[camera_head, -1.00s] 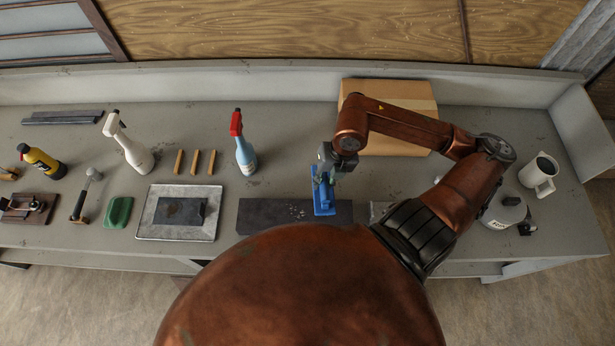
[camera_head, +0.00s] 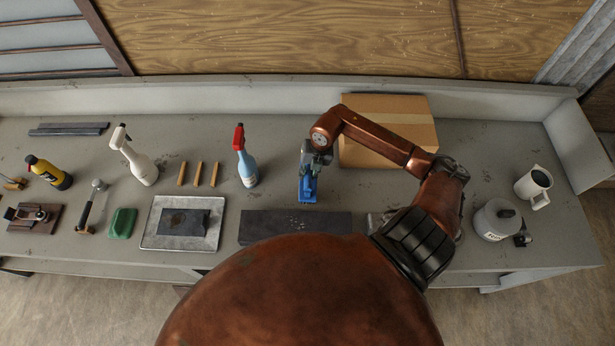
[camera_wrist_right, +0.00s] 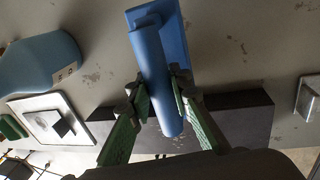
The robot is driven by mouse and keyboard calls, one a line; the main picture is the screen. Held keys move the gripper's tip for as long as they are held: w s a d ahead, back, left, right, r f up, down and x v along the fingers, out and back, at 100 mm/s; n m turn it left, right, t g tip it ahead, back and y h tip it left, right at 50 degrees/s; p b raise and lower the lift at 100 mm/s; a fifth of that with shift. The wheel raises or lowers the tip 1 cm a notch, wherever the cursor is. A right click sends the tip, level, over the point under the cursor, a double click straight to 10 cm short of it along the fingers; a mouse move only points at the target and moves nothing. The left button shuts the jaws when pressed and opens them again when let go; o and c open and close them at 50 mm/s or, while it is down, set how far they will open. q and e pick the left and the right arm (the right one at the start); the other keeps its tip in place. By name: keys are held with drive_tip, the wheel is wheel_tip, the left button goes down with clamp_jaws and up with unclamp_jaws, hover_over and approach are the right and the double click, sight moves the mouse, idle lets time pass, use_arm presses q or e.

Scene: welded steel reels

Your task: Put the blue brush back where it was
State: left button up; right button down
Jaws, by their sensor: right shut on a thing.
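The blue brush (camera_head: 308,190) is in my right gripper (camera_head: 316,158), over the bench just behind the dark flat slab (camera_head: 295,223). In the right wrist view the right gripper's green fingers (camera_wrist_right: 160,98) are closed on both sides of the brush's rounded blue handle (camera_wrist_right: 153,70). The brush's flat blue block (camera_wrist_right: 172,40) lies beyond the handle. I cannot tell whether the brush touches the bench top. My left gripper is not in view.
A blue spray bottle with a red head (camera_head: 245,160) stands left of the brush. A cardboard box (camera_head: 388,130) lies behind to the right. A metal tray (camera_head: 150,236), wooden sticks (camera_head: 198,174) and a white spray bottle (camera_head: 140,162) are further left. A grey canister (camera_head: 497,222) and white mug (camera_head: 533,187) stand right.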

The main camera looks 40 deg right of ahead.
drive_tip(key=shift+w+f, duration=0.25)
wheel_tip(320, 180, down, 2)
drive_tip(key=shift+f+p, duration=0.1)
drive_tip(key=shift+p, duration=0.5)
drive_tip(key=shift+f, duration=0.35)
drive_tip(key=shift+d+f, duration=0.1)
drive_tip(key=shift+f, duration=0.15)
drive_tip(key=c, duration=1.8)
unclamp_jaws()
drive_tip(key=shift+o, duration=0.2)
